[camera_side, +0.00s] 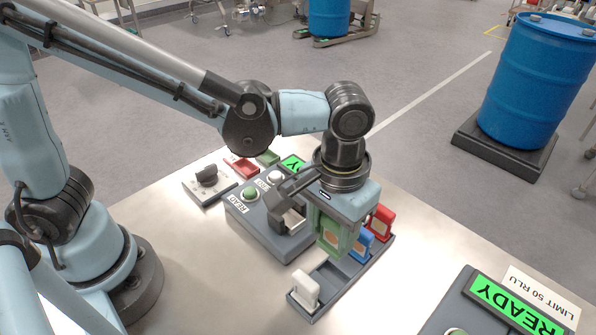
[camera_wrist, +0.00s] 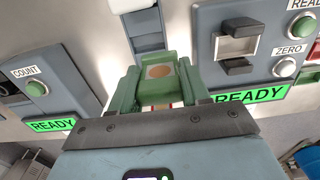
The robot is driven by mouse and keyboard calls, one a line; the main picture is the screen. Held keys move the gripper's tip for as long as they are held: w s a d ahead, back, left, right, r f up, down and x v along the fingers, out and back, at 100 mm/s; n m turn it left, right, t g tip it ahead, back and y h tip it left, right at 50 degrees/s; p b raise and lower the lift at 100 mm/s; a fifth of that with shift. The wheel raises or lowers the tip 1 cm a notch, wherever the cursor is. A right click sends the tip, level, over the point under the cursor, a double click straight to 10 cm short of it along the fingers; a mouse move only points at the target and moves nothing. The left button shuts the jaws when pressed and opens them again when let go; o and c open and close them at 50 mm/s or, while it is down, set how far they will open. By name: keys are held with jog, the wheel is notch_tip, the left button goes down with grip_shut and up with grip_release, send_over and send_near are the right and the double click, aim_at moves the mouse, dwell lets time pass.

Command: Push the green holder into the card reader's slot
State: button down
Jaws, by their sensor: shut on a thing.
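My gripper (camera_side: 331,246) is shut on the green holder (camera_wrist: 158,72), which has a round tan disc on its face. The green fingers stand on both sides of it in the wrist view. In the side view the holder is mostly hidden between the fingers, over the middle of the grey rack (camera_side: 322,293); I cannot tell if its lower end is clear of the rack. The card reader (camera_side: 262,232) is a grey box left of my gripper, with READ and ZERO buttons. Its slot (camera_side: 289,219) has dark guides and looks empty; it also shows in the wrist view (camera_wrist: 236,48).
A white holder (camera_side: 305,288) stands at the rack's near end; blue (camera_side: 362,245) and red (camera_side: 380,222) holders stand at its far end. A second grey box with a READY screen (camera_side: 513,307) is at front right. A dark knob (camera_side: 206,175) stands beyond the reader.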

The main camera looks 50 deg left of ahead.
jog(key=a+r, duration=0.9)
jog(key=a, duration=0.1)
notch_tip(320, 180, down, 6)
jog(key=shift+w+a, duration=0.15)
jog(key=shift+a, duration=0.1)
jog(key=shift+f, duration=0.35)
dwell(0.4)
jog(key=shift+f, duration=2.35)
jog(key=shift+c, duration=2.3)
grip_release()
jog(key=shift+r, duration=0.15)
notch_tip(320, 180, up, 12)
